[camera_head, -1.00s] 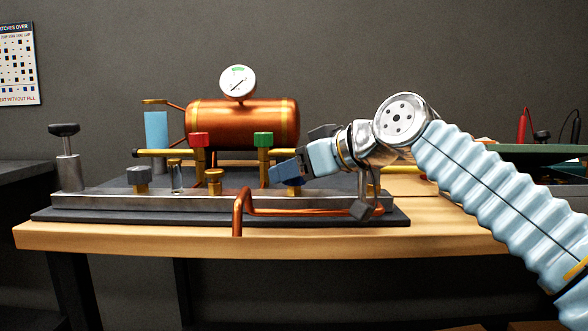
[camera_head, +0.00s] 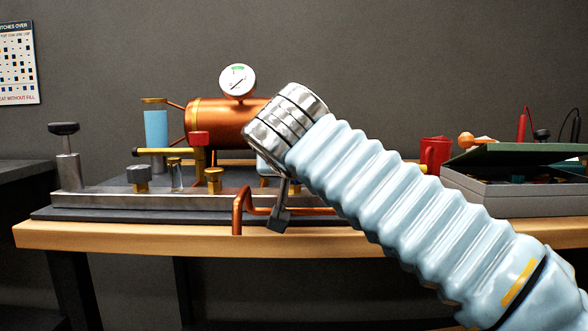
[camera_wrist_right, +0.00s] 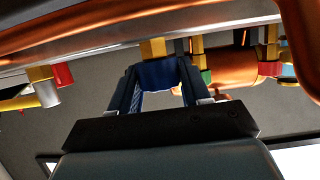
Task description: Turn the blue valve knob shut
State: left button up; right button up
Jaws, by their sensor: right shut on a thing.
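The blue valve knob (camera_wrist_right: 160,73) sits on a brass stem in the right wrist view. My right gripper (camera_wrist_right: 157,88) is shut on it, with one dark blue finger on each side. In the head view the knob and the gripper are hidden behind my right arm's ribbed sleeve and silver joint. The knob's stem stands on the grey metal rail (camera_head: 110,200) at the front of the brewer. How far the knob is turned cannot be told. My left gripper is in neither view.
A copper boiler (camera_head: 225,115) with a white gauge (camera_head: 238,80) stands behind the rail. A red knob (camera_head: 199,138) is left of my arm. A bent copper pipe (camera_head: 238,212) juts out in front. A grey box (camera_head: 510,195) and red mug (camera_head: 435,153) stand at right.

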jog(key=shift+m+h+p, duration=0.3)
jog(key=shift+m+h, duration=0.8)
jog(key=shift+h, duration=0.2)
jog(key=shift+g, duration=0.3)
jog(key=o, duration=1)
jog(key=shift+c, duration=0.2)
